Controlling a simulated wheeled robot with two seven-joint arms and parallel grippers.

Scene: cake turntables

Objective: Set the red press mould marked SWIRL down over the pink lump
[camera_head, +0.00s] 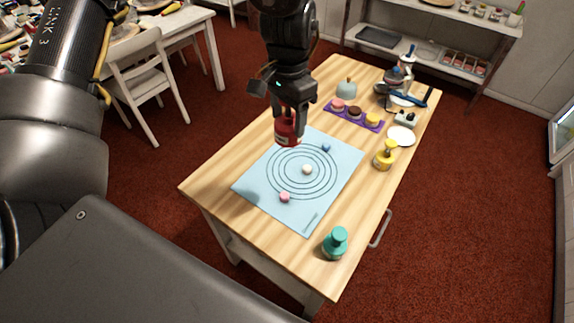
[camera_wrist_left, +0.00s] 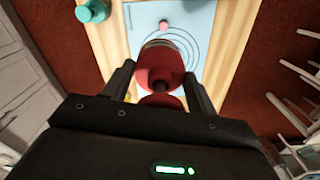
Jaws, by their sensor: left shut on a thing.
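My left gripper (camera_head: 289,108) is shut on the red press mould (camera_head: 288,131) and holds it upright, apparently above the far left part of the light blue mat (camera_head: 256,182). In the left wrist view the red mould (camera_wrist_left: 160,66) sits between the two fingers (camera_wrist_left: 160,88), by its knob. I cannot read its marking. The pink lump (camera_head: 285,197) is on the mat's ringed target, toward the near left side; it also shows in the left wrist view (camera_wrist_left: 164,24), beyond the mould. A white lump (camera_head: 307,170) sits at the rings' centre and a blue lump (camera_head: 326,148) at the far side.
A teal mould (camera_head: 336,244) stands at the table's near right corner and a yellow one (camera_head: 384,158) right of the mat. A purple tray (camera_head: 366,123) with round cakes lies behind the mat. A white plate (camera_head: 401,136) and other items crowd the far right.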

